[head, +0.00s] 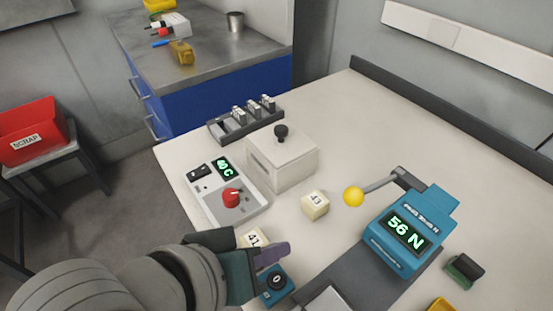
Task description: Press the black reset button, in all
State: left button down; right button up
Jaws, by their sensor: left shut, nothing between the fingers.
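A small blue device (266,296) sits on the white table near the bottom centre. It has a round black part (277,281) on top with a pale mark like a 0; I cannot tell whether this is a button or a dial. My left gripper (272,254) is shut and empty, its fingertips just above and beside the black part in the picture; I cannot tell whether they touch it. The gripper partly covers the blue device and a cream block marked 41 (250,239). My right gripper is not in view.
A control box (214,192) with a red knob and green display stands left of a pale box with a black knob (281,131). A cream block marked 43 (315,205) lies mid-table. A blue gauge (408,232) reads 56 N, beside a yellow-balled lever (354,196).

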pick_arm(q)
jog(key=b, duration=0.7)
send_over(273, 288)
notch_tip(273, 288, down, 7)
jog(key=shift+r, duration=0.1)
jog(key=shift+f, duration=0.7)
jog(key=shift+f+b, duration=0.15)
jog(key=shift+b, duration=0.2)
dwell(0.6)
jog(key=shift+f, duration=0.25)
jog(key=shift+f+b, duration=0.3)
jog(key=shift+f, duration=0.1)
dwell(0.5)
dwell(0.4)
jog(key=shift+r+p, duration=0.8)
jog(key=shift+p, duration=0.25)
